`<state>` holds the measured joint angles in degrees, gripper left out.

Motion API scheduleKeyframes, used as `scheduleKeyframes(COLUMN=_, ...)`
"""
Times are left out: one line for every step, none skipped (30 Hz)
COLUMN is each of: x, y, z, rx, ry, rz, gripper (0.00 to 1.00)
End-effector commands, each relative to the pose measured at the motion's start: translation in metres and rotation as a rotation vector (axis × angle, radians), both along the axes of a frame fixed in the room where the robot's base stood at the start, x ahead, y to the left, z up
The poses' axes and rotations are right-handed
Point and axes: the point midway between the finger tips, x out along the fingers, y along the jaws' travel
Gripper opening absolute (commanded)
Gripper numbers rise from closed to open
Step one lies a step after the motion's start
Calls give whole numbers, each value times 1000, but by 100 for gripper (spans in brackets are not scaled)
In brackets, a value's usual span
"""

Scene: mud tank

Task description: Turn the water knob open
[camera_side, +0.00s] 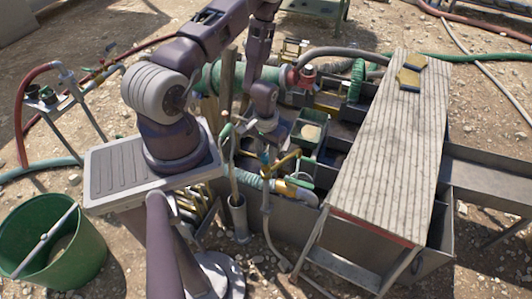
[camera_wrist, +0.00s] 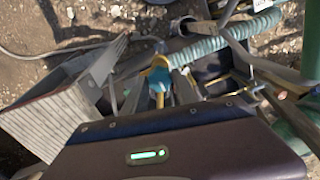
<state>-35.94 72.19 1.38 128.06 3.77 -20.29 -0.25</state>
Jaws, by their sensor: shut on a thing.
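The water knob (camera_wrist: 159,76) is a small blue piece with yellow beside it, in the middle of the wrist view. In the side view the blue knob (camera_side: 265,157) sits by a yellow pipe fitting, above a thin grey upright pipe. My gripper (camera_side: 266,143) points down at it from above, at the tank's near edge. In the wrist view my gripper (camera_wrist: 160,92) has its dark body across the bottom, with the tips at the knob. It is shut on the knob; the small fingers partly hide it, and its turn angle cannot be told.
A slatted wooden board (camera_side: 388,150) lies over the tank's right side. A ribbed teal hose (camera_side: 250,181) and a green-handled tool (camera_side: 228,140) stand close to my gripper. A green bucket (camera_side: 55,240) is at lower left. Bare stony ground lies around.

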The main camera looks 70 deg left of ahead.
Motion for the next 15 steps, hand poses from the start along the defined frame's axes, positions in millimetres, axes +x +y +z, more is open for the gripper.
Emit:
scheduleKeyframes(x=0, y=0, z=0, rx=0, ry=0, rz=2, gripper=0)
scheduleKeyframes(x=0, y=0, z=0, rx=0, ry=0, rz=2, gripper=0)
scheduleKeyframes(x=0, y=0, z=0, rx=0, ry=0, rz=2, gripper=0)
scheduleKeyframes(x=0, y=0, z=0, rx=0, ry=0, rz=2, gripper=0)
scheduleKeyframes(x=0, y=0, z=0, rx=0, ry=0, rz=2, gripper=0)
scheduleKeyframes(x=0, y=0, z=0, rx=0, ry=0, rz=2, gripper=40)
scheduleKeyframes(x=0, y=0, z=0, rx=0, ry=0, rz=2, gripper=45)
scheduleKeyframes(x=0, y=0, z=0, rx=0, ry=0, rz=1, gripper=51)
scheduleKeyframes(x=0, y=0, z=0, rx=0, ry=0, rz=1, gripper=55)
scheduleKeyframes(x=0, y=0, z=0, rx=0, ry=0, rz=1, gripper=55)
scheduleKeyframes(x=0, y=0, z=0, rx=0, ry=0, rz=1, gripper=55)
scheduleKeyframes(x=0, y=0, z=0, rx=0, ry=0, rz=0, gripper=55)
scheduleKeyframes(x=0, y=0, z=0, rx=0, ry=0, rz=0, gripper=55)
scheduleKeyframes(x=0, y=0, z=0, rx=0, ry=0, rz=0, gripper=55)
scheduleKeyframes(x=0, y=0, z=0, rx=0, ry=0, rz=0, gripper=55)
